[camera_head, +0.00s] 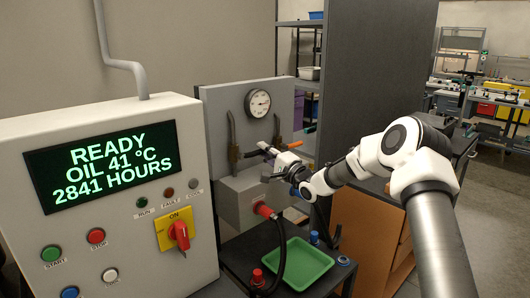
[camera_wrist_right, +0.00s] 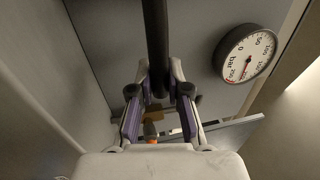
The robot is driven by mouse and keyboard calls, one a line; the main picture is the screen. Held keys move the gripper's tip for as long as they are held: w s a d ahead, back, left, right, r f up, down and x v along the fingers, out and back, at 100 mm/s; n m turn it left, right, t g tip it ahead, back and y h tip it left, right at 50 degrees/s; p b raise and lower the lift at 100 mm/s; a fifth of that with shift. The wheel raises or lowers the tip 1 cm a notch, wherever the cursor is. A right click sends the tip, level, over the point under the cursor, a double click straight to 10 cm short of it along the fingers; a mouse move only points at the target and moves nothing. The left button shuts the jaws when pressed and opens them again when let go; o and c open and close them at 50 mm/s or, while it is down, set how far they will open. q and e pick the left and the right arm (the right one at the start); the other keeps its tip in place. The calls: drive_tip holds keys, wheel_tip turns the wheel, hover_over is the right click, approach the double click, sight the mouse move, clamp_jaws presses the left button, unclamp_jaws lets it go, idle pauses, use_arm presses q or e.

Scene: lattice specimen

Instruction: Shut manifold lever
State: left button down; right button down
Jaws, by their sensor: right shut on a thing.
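The manifold is a grey panel (camera_head: 219,105) with a round pressure gauge (camera_head: 258,103) and dark upright pipes, behind the control cabinet. A lever with an orange-brown part (camera_head: 249,154) lies roughly level across its lower front. My right gripper (camera_head: 267,149) is at this lever, below the gauge, and closed on it. In the right wrist view a dark bar (camera_wrist_right: 156,45) runs down from the top edge to between the two fingers (camera_wrist_right: 158,105); the exact contact is hard to see. The gauge (camera_wrist_right: 246,53) shows at the upper right there. My left gripper is out of view.
A control cabinet (camera_head: 105,240) with a lit display and a red-and-yellow switch (camera_head: 176,230) stands at the left. A green tray (camera_head: 296,264) lies on a dark cart below the manifold, beside a black hose (camera_head: 281,240). A grey partition (camera_head: 372,70) rises behind my right arm.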

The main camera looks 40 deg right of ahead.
drive_tip(key=shift+a+f, duration=0.1)
drive_tip(key=shift+f, duration=0.05)
drive_tip(key=c, duration=1.3)
unclamp_jaws()
drive_tip(key=shift+o, duration=0.9)
drive_tip(key=shift+w+a, duration=0.2)
drive_tip(key=shift+s, duration=0.1)
drive_tip(key=shift+s+d, duration=0.2)
drive_tip(key=shift+s, duration=0.1)
drive_tip(key=v, duration=1.1)
drive_tip(key=shift+a, duration=0.15)
drive_tip(key=shift+f, duration=0.1)
